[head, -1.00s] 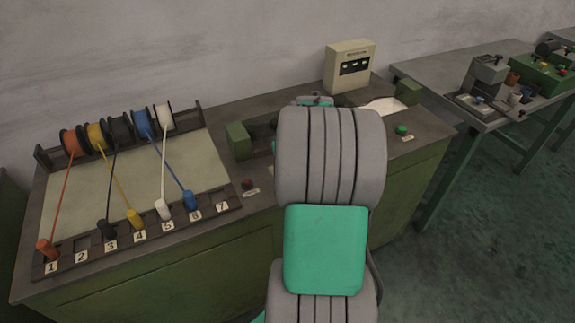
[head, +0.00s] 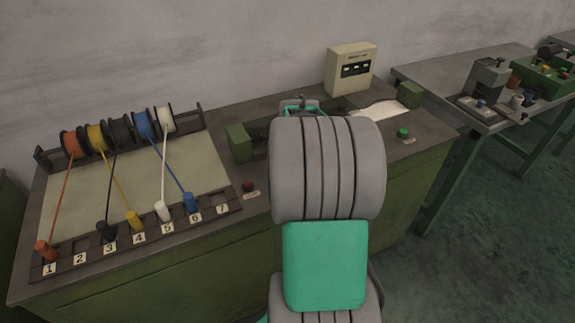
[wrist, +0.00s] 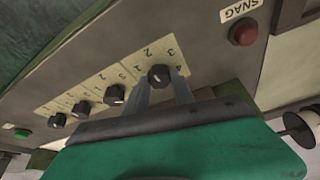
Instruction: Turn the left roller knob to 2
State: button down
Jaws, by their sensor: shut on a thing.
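In the wrist view a row of several black knobs runs across a dark panel on pale, numbered scales. The end knob (wrist: 159,75), nearest the red SNAG button, is between the two fingers of my gripper (wrist: 161,88). They are shut on it. Seen from the head view, that end is the left one. Digits 2, 3 and 4 can be made out near this knob; its pointer setting is too small to read. In the head view my arm hides the knobs and my fingertips.
The red SNAG button (wrist: 243,33) is close beside the held knob. A green button (head: 403,131) is at the bench's right. Coloured wire spools (head: 95,136) and numbered plugs (head: 134,221) are at left. A cream display box (head: 351,68) stands behind.

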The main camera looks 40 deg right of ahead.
jog(key=c, duration=1.1)
grip_release()
jog(key=shift+o, duration=0.2)
jog(key=v, duration=0.8)
jog(key=shift+m+g+y, duration=0.4)
jog(key=shift+m+g, duration=0.2)
jog(key=shift+g, duration=0.2)
jog(key=s+a+f, duration=0.2)
jog(key=s+f, duration=0.1)
jog(key=s+a+f, duration=0.1)
jog(key=shift+s+f, duration=0.35)
jog(key=shift+f, duration=0.05)
jog(key=s+a+n, duration=0.2)
jog(key=s+a, duration=0.1)
jog(key=a, duration=0.5)
jog(key=s+a+n, duration=0.1)
jog(key=s+a, duration=0.2)
jog(key=a, duration=0.5)
jog(key=w+a+r+n, duration=0.1)
jog(key=a+r+n, duration=0.1)
jog(key=a, duration=0.3)
jog(key=w+a+r+n+t+y, duration=0.1)
jog(key=w+a+r+n, duration=0.1)
jog(key=a, duration=0.3)
jog(key=shift+a+r+n+p, duration=0.2)
jog(key=shift+n+p, duration=0.1)
jog(key=shift+p, duration=0.15)
